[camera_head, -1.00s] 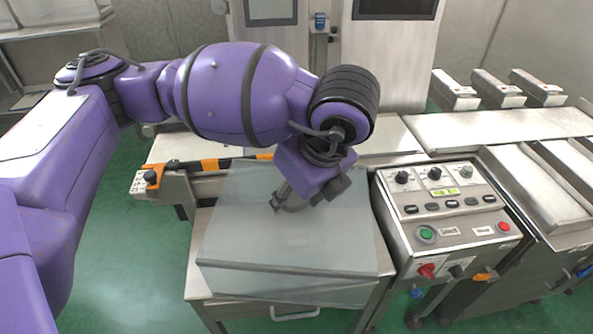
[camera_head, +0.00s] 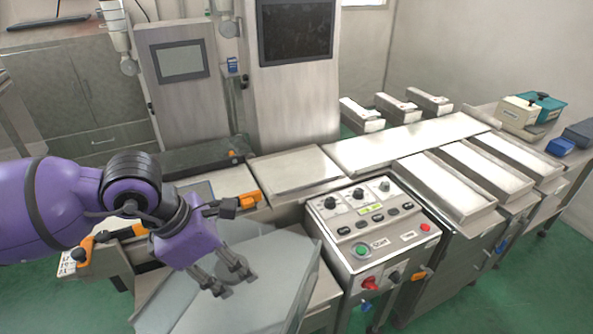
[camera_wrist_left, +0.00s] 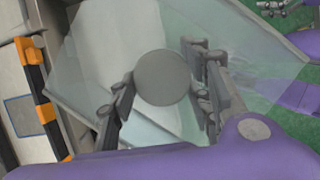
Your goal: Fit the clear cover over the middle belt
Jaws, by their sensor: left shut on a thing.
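The clear cover (camera_head: 275,275) is a large see-through box shape at the lower middle of the head view, over the steel side table (camera_head: 322,285). It sits turned relative to the table, and I cannot tell whether it touches the top. My left gripper (camera_head: 232,283) is shut on the cover's round grey knob, which shows between the fingers in the left wrist view (camera_wrist_left: 162,78). The belt line runs behind, with a flat middle section (camera_head: 295,170) between the left belt and the long right section.
A control box (camera_head: 372,222) with knobs and buttons stands right of the cover. Orange-and-black bars (camera_head: 248,200) edge the left belt section. Two tall cabinets (camera_head: 290,90) stand behind the line. Raised steel trays (camera_head: 445,185) lie to the right.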

